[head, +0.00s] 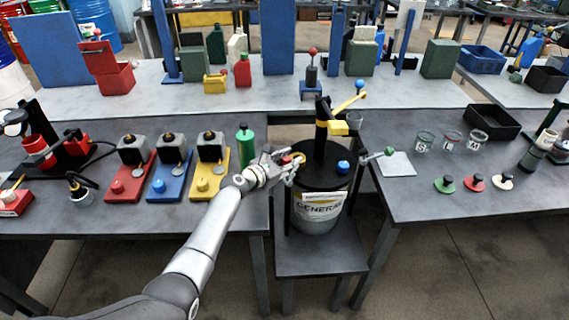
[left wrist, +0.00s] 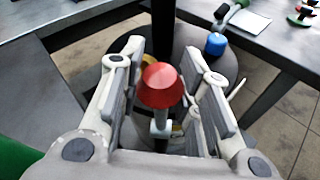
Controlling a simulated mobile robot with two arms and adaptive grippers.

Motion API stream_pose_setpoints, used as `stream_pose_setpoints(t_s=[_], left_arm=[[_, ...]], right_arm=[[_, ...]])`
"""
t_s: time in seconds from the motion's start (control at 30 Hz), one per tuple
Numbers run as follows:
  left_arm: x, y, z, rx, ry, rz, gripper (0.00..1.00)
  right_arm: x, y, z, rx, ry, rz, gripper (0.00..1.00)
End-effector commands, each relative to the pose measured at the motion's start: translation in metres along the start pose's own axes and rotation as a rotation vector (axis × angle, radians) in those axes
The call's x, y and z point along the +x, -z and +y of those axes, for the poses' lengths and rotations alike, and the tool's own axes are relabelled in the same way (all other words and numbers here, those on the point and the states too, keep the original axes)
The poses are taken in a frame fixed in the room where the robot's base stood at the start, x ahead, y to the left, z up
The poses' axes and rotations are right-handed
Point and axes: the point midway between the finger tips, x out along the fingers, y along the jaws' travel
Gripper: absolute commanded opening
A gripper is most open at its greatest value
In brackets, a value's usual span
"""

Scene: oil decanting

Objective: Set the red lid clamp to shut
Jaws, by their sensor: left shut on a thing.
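The red lid clamp shows in the left wrist view as a red cone-shaped knob (left wrist: 163,86) on a light stem. My left gripper (head: 292,163) is at the left side of the drum's lid, and its fingers (left wrist: 165,100) stand on both sides of the clamp's knob and stem, shut on it. In the head view the clamp is mostly hidden by the fingers. The drum (head: 318,210) has a black lid (head: 322,178) and a label reading "GENERAL". A blue knob (head: 343,167) is on the lid, and a green-knobbed lever (head: 389,151) sticks out to the right. My right gripper is not in view.
The drum stands on a low stand (head: 320,260) between two grey tables. A green bottle (head: 245,146) stands close left of my gripper. Glass beakers (head: 450,140) and a black tray (head: 492,124) are to the right.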

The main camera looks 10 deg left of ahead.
Motion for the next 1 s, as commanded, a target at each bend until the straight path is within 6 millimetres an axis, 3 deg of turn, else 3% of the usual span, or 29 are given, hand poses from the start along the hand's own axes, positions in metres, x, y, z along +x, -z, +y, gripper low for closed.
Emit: stream_pose_setpoints(t_s=[0.03,0.53,0.57,0.7,1.0], left_arm=[[0.0022,-0.0092,0.0012,0.000,-0.003,-0.014,0.00],[0.0036,-0.0096,0.0015,0.002,-0.003,-0.014,0.00],[0.0035,-0.0096,0.0015,0.002,-0.003,-0.014,0.33],[0.0032,-0.0072,0.0011,0.002,-0.002,-0.010,0.51],[0.0026,-0.0031,0.0004,0.001,0.000,-0.003,0.54]], right_arm=[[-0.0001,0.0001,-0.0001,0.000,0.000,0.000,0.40],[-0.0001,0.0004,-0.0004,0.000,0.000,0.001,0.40],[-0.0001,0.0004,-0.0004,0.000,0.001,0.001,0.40],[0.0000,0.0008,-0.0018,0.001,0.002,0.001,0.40],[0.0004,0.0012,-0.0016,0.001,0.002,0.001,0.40]])
